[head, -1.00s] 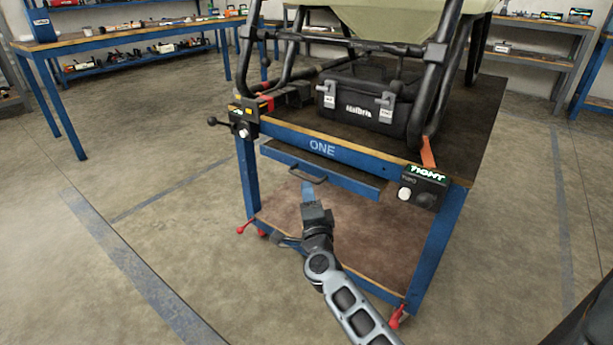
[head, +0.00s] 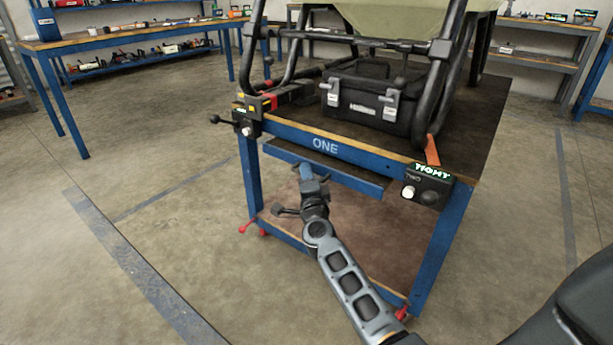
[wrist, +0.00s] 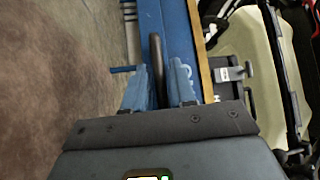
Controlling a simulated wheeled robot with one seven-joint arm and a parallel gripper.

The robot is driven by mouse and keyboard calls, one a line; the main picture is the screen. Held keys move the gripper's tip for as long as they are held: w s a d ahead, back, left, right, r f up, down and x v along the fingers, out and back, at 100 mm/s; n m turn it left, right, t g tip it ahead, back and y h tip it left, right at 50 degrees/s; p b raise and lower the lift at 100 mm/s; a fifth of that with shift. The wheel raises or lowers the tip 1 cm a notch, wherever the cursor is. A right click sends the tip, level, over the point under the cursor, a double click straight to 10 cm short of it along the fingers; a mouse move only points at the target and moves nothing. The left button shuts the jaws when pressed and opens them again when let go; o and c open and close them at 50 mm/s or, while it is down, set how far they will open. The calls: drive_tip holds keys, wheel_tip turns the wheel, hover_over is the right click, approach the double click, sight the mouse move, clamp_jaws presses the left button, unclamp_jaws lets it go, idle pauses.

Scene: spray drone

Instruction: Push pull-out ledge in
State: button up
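The pull-out ledge (head: 350,178) is a blue drawer-like front under the top of the blue workbench marked ONE. It juts out a little from the bench frame. My gripper (head: 305,170) is in front of the ledge's left-middle part and hides its handle in the head view. In the wrist view the dark bar handle (wrist: 157,58) lies between the two blue fingers of my gripper (wrist: 159,82). The fingers are apart, with gaps beside the bar. I cannot tell whether either finger touches it.
The workbench top (head: 481,115) carries a black case (head: 372,100) and a black tubular frame. A control box (head: 427,186) hangs at the right front corner, and a black clamp (head: 240,123) at the left. A lower shelf (head: 345,230) lies below. Floor to the left is clear.

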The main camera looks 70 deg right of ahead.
sight(317, 171)
clamp_jaws()
drive_tip(key=shift+s+d+b, duration=0.2)
drive_tip(key=shift+s+d, duration=0.1)
drive_tip(key=shift+d, duration=0.8)
drive_tip(key=shift+s+d+b, duration=0.2)
drive_tip(key=shift+s+d, duration=0.05)
drive_tip(key=shift+d, duration=0.8)
drive_tip(key=shift+o, duration=1.1)
unclamp_jaws()
drive_tip(key=shift+f, duration=0.1)
drive_tip(key=r+p+v, duration=0.1)
drive_tip(key=v, duration=0.6)
drive_tip(key=shift+s+a+f, duration=0.2)
drive_tip(key=shift+a+f, duration=0.15)
drive_tip(key=shift+f, duration=0.05)
drive_tip(key=shift+a, duration=0.1)
